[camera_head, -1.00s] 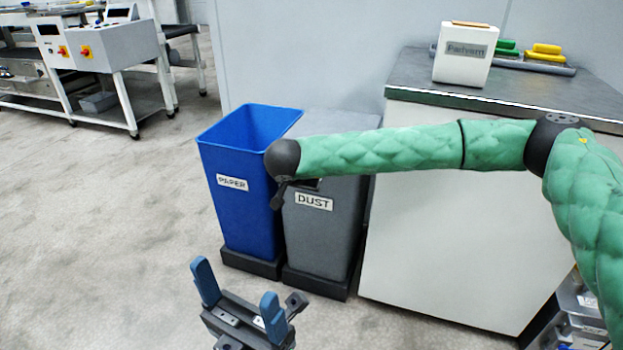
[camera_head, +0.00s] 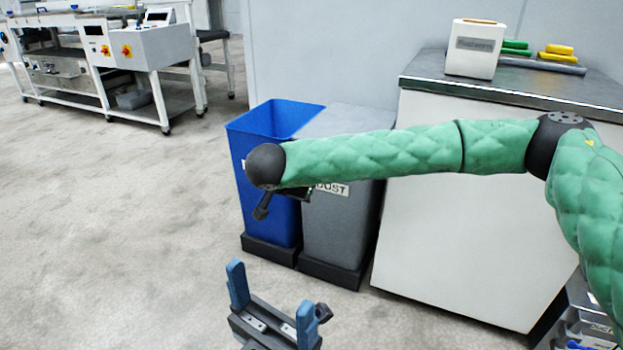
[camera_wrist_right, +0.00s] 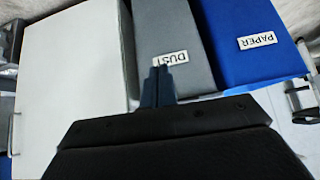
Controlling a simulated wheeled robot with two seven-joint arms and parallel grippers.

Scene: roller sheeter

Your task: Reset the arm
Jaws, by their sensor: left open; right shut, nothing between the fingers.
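My left gripper (camera_head: 271,289) stands at the bottom centre of the head view. Its two blue fingers are wide apart with nothing between them, above bare floor. My right arm (camera_head: 405,152), in a green quilted sleeve, crosses the head view from the right. Its dark rounded end is in front of the bins, and its gripper is mostly hidden there. In the right wrist view my right gripper (camera_wrist_right: 158,73) shows its dark blue fingers together and empty, with the grey bin behind them.
A blue bin (camera_head: 268,225) and a grey bin (camera_head: 335,238) labelled DUST stand against the wall. A white cabinet (camera_head: 470,240) with a dark top (camera_head: 520,85) is to their right, bearing a toaster-like white box (camera_head: 474,48). A white machine (camera_head: 145,50) stands far left. The floor (camera_head: 120,220) between is clear.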

